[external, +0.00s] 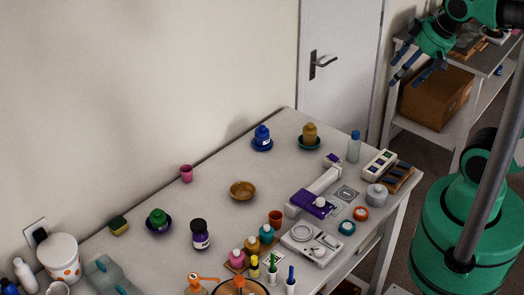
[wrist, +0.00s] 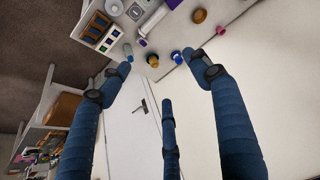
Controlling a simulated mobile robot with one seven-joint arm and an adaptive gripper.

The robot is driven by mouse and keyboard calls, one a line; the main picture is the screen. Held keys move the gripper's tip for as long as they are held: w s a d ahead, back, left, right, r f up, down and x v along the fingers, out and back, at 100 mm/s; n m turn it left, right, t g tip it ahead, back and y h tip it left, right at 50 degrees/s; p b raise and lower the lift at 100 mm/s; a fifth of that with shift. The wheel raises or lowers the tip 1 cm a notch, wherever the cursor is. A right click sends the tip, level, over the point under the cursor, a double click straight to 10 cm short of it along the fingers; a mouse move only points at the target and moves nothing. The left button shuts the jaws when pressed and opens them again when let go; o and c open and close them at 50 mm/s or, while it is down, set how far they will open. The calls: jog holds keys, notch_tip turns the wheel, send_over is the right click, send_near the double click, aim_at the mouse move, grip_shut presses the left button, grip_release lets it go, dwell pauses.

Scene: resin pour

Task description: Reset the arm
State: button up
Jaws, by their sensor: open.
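My gripper (external: 410,72) is at the upper right of the external view, raised in the air on my green arm, clear of the table and in front of the door side. Its dark blue fingers are spread and hold nothing. In the wrist view, the fingers of my gripper (wrist: 165,85) stand wide apart with empty space between them. The white worktable (external: 215,160) lies lower left of my gripper, and nothing on it touches the fingers.
A shelf with a cardboard box (external: 435,98) stands at right, close to my gripper. A door (external: 338,85) is behind.

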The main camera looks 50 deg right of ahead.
notch_tip(320, 180, down, 15)
jog(key=b, duration=1.5)
jog(key=shift+r, duration=0.1)
